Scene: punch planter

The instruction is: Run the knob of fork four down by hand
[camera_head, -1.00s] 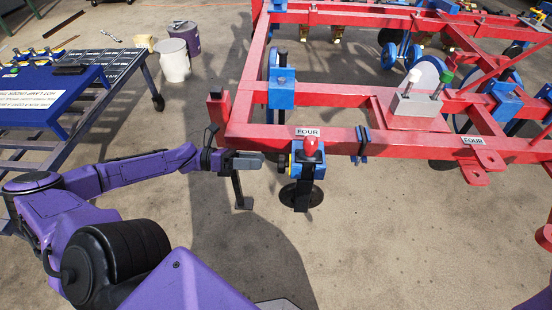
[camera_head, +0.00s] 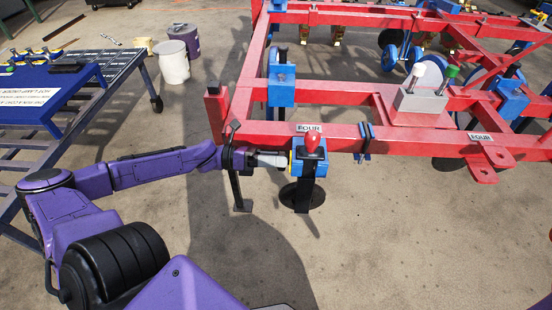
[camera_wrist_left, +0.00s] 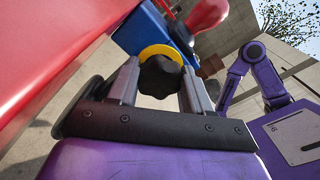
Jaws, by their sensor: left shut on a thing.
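Fork four is a blue clamp block (camera_head: 313,155) with a red handle (camera_head: 313,140) on top and a dark shank below. It hangs on the red frame under a white FOUR label (camera_head: 310,128). Its black knob (camera_wrist_left: 160,76), with a yellow ring (camera_wrist_left: 160,50) behind it, faces left toward my left gripper. My left gripper (camera_head: 282,161) reaches in level from the left. In the left wrist view its two grey fingers (camera_wrist_left: 159,85) stand on both sides of the knob and are shut on it. My right gripper is not in view.
The red planter frame (camera_head: 250,134) fills the upper right, close above my left gripper. A grey block (camera_head: 421,101) with white and green knobs stands on it. A blue table (camera_head: 45,98), a rack and buckets (camera_head: 174,66) stand at the left. The floor in front is clear.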

